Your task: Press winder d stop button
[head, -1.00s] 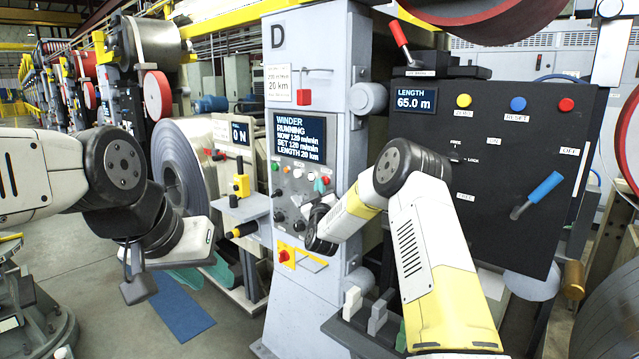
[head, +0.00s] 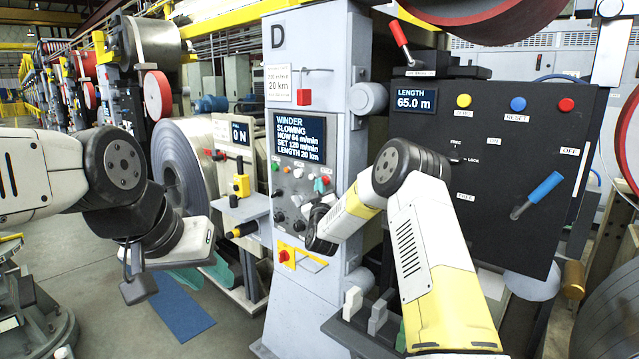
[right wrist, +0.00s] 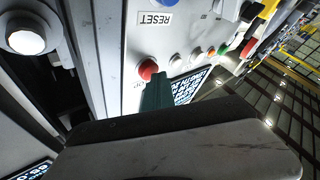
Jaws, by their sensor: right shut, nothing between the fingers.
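The grey winder column marked D (head: 310,90) carries a control panel with a display (head: 300,138), which reads slowing, now 64 m/min. Below the display is a row of buttons with a red button (head: 326,180) at its right end. The red button (right wrist: 148,68) also shows in the right wrist view. My right gripper (right wrist: 157,90) is shut and empty, with its dark green fingertips at the red button and seemingly touching it. In the head view the right fingertips (head: 318,186) show as a small teal patch.
A black panel (head: 480,210) with yellow, blue and red buttons stands at right. Below the D panel is a yellow plate with a red knob (head: 284,256). A steel coil (head: 180,165) and a small yellow device (head: 241,185) stand at left. A blue mat (head: 180,315) lies on the floor.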

